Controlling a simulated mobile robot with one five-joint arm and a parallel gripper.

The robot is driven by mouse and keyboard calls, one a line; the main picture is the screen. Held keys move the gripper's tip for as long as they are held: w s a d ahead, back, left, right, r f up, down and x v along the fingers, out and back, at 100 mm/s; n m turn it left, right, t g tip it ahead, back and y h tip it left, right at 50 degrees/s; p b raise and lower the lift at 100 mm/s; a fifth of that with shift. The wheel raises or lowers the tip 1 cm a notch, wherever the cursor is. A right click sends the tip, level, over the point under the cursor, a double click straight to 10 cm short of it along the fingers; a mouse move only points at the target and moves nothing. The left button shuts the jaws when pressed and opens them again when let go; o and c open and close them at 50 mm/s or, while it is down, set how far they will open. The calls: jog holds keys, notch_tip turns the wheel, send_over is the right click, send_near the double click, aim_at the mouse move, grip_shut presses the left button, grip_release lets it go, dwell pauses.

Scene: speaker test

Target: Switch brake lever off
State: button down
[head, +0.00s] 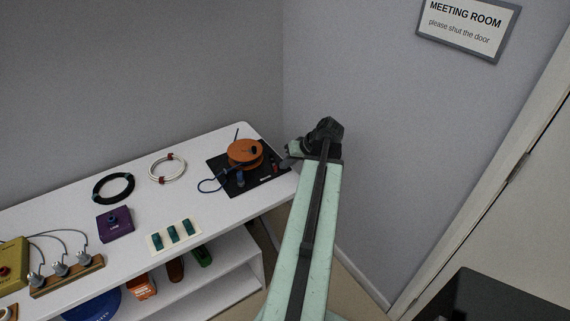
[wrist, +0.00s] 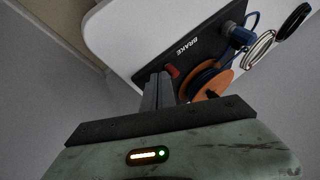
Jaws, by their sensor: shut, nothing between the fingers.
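The brake lever (wrist: 172,71) is a small red part on a black panel (wrist: 207,34), beside the white word BRAKE. In the head view the black panel (head: 222,161) lies at the right end of the white shelf, and a bit of red (head: 275,168) shows near its right edge. An orange reel (head: 245,152) stands on the panel; it also shows in the wrist view (wrist: 213,84). My gripper (wrist: 158,78) is shut and empty, its fingertips just beside the red lever. Whether they touch it I cannot tell. In the head view my gripper (head: 287,160) is at the panel's right edge.
On the white shelf (head: 75,194) are a black cable coil (head: 113,187), a white coil (head: 167,168), a purple box (head: 115,223) and a plate of teal switches (head: 173,235). A grey wall stands close behind the shelf. A blue cable runs by the reel.

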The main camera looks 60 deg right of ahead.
jog(key=shift+d, duration=1)
jog(key=shift+s+a+r+p, duration=0.1)
jog(key=shift+r+p, duration=0.2)
jog(key=a+p+v, duration=0.1)
jog(key=p+v, duration=0.6)
jog(key=v, duration=0.2)
jog(key=shift+s+a, duration=0.2)
jog(key=shift+a, duration=0.2)
jog(key=shift+w+a, duration=0.1)
jog(key=shift+w, duration=0.05)
